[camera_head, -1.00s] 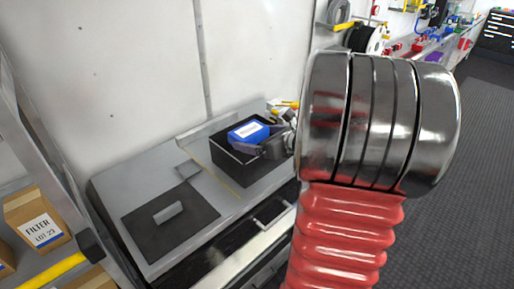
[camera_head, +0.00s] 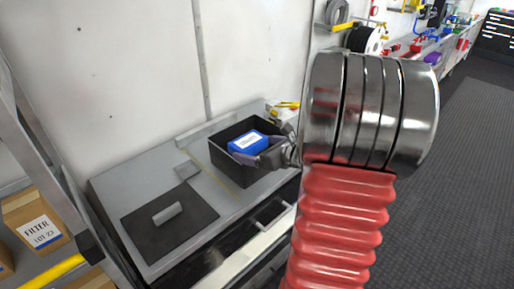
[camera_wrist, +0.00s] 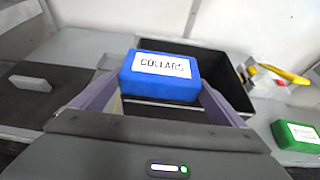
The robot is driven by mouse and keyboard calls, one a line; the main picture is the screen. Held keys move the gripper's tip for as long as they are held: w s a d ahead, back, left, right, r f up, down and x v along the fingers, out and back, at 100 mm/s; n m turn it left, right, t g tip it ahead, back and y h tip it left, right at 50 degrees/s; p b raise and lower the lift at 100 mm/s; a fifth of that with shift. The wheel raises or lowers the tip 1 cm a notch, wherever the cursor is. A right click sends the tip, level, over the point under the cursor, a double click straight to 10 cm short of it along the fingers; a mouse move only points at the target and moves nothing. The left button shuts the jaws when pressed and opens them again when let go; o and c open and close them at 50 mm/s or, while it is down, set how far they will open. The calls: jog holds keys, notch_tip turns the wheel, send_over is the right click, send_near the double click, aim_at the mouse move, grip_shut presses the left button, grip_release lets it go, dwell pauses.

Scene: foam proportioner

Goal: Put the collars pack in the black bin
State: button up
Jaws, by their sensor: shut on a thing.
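The collars pack is a blue block with a white label reading COLLARS; it shows in the wrist view (camera_wrist: 160,76) and in the head view (camera_head: 248,142). My gripper (camera_head: 262,152) is shut on it, with a purple-grey finger at each side of the pack in the wrist view (camera_wrist: 160,100). The black bin (camera_head: 224,165) is an open box on the grey bench. The pack is held at the bin's opening in the head view; how deep it sits cannot be told. In the wrist view the bin (camera_wrist: 222,62) shows behind the pack, its near part hidden.
A green pack (camera_wrist: 296,135) lies right of the bin, with a yellow-handled tool (camera_wrist: 285,74) nearby. A dark mat (camera_head: 170,222) with a grey block (camera_head: 167,212) lies on the bench left of the bin. FILTER boxes (camera_head: 35,222) stand on a shelf at left.

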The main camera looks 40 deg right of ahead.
jog(key=shift+f, duration=0.2)
jog(key=o, duration=0.8)
jog(key=shift+o, duration=0.2)
jog(key=shift+r, duration=0.1)
jog(key=shift+s+r, duration=0.1)
jog(key=shift+r, duration=0.05)
jog(key=v, duration=1.1)
jog(key=shift+s+r, duration=0.2)
jog(key=shift+s, duration=0.15)
